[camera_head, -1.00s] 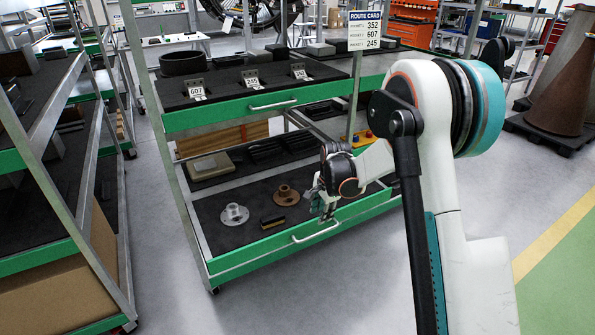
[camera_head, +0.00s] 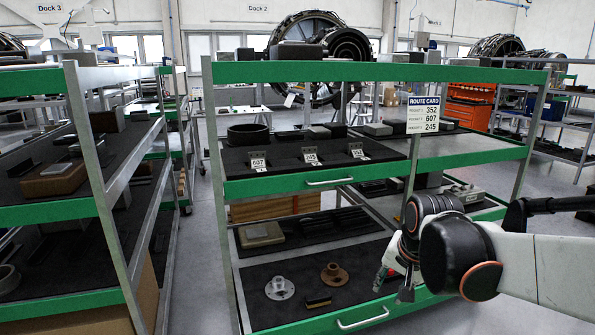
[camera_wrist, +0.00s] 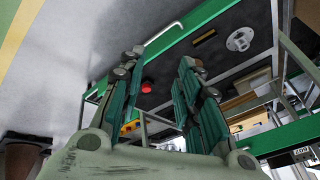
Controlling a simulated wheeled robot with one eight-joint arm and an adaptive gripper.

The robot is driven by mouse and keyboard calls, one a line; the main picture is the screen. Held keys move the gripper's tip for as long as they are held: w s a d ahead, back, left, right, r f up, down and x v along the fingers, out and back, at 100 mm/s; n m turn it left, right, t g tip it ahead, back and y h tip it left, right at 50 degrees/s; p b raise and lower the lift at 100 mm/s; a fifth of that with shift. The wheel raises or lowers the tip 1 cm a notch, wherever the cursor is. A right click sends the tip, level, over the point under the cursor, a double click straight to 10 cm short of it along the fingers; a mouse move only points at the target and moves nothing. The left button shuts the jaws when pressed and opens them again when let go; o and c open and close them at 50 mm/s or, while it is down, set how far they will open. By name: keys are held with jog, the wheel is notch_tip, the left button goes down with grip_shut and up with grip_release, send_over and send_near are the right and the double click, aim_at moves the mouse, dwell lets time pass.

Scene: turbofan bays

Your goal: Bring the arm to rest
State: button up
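My gripper (camera_head: 393,286) hangs in front of the right part of the shelving unit's lower pull-out shelf in the head view. In the wrist view its two teal-padded fingers (camera_wrist: 160,66) stand well apart with nothing between the pads, so it is open and empty. My arm reaches in from the right edge of the head view, with the wrist bent downward. I cannot tell how close the fingers are to the green shelf edge (camera_head: 303,327).
The lower shelf bears a silver flange (camera_head: 280,289), a brown flange (camera_head: 334,275) and a small dark block (camera_head: 318,300). A second rack (camera_head: 103,190) stands left. Grey floor (camera_head: 200,235) lies between.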

jog(key=s+r+n+t, duration=0.1)
jog(key=s+n, duration=0.5)
jog(key=s, duration=1.2)
jog(key=shift+a+n+t, duration=0.4)
jog(key=shift+t, duration=0.3)
